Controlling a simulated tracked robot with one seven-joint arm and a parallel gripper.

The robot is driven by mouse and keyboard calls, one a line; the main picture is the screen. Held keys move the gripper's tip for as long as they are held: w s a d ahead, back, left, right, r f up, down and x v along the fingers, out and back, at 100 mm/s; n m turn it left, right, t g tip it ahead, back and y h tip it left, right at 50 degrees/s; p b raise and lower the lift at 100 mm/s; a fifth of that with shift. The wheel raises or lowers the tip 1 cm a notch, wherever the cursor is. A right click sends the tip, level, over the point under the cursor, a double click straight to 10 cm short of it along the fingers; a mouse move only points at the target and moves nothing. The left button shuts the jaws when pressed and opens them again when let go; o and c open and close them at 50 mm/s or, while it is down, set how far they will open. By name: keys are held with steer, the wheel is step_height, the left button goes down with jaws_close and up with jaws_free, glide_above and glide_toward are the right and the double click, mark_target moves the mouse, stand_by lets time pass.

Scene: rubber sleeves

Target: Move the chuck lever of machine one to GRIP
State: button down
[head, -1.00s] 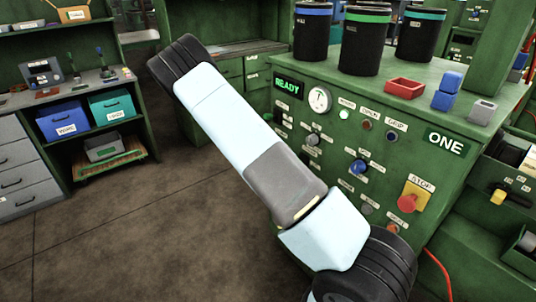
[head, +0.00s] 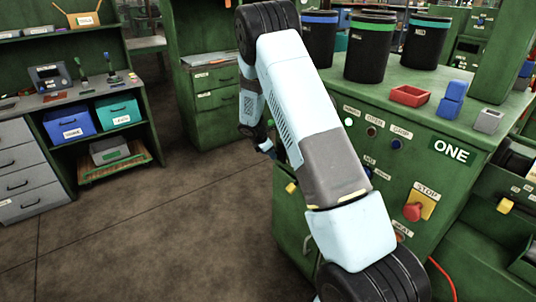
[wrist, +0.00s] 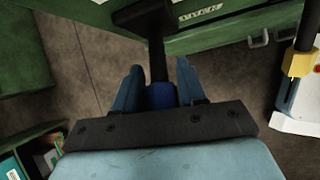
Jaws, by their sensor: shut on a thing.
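The green cabinet of machine one, with its ONE sign (head: 452,151), stands at the right in the head view. In the wrist view my gripper (wrist: 157,82) is shut on the blue knob (wrist: 160,96) of a lever, its fingers on either side. The lever's black rod (wrist: 157,55) runs up to a dark hub (wrist: 143,13) on the green machine side. In the head view my gripper (head: 266,148) is small, at the machine's left edge, partly behind my arm. On the panel the OPEN lamp (head: 371,131) and GRIP lamp (head: 396,144) look dark.
A yellow knob (wrist: 298,62) on a black rod is at the right of the wrist view. The red stop button (head: 412,212) is on the panel front. Floor left of the machine is clear.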

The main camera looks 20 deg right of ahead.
steer(key=shift+s+d, duration=0.1)
stand_by(0.5)
steer(key=c, duration=0.7)
jaws_free()
steer(key=shift+c, duration=0.2)
steer(key=shift+r, duration=0.1)
steer(key=shift+a+r, duration=0.2)
steer(key=shift+r, duration=0.05)
steer(key=v, duration=1.3)
steer(key=shift+d, duration=0.1)
